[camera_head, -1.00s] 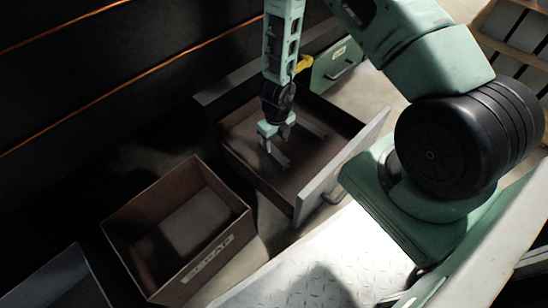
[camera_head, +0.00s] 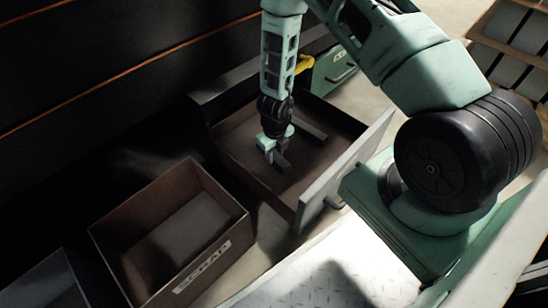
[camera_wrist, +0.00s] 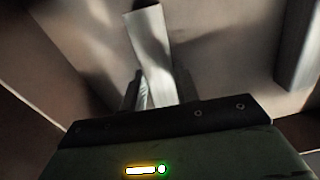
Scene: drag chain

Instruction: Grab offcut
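The offcut, a short bar, lies on the floor of an open drawer (camera_head: 237,160). Its end (camera_head: 283,162) shows beside my gripper in the head view. In the wrist view the offcut (camera_wrist: 150,40) is a pale bar running up from between the fingers. My gripper (camera_head: 276,145) points down into the drawer with its fingers astride the offcut. In the wrist view my gripper (camera_wrist: 158,92) looks open, a finger on each side of the bar. Whether either finger touches it I cannot tell.
A second bar (camera_head: 310,130) lies nearby in the drawer and also shows at the right of the wrist view (camera_wrist: 298,45). A brown box labelled SCRAP (camera_head: 222,262) stands left of the drawer. A green drawer unit (camera_head: 335,66) stands behind.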

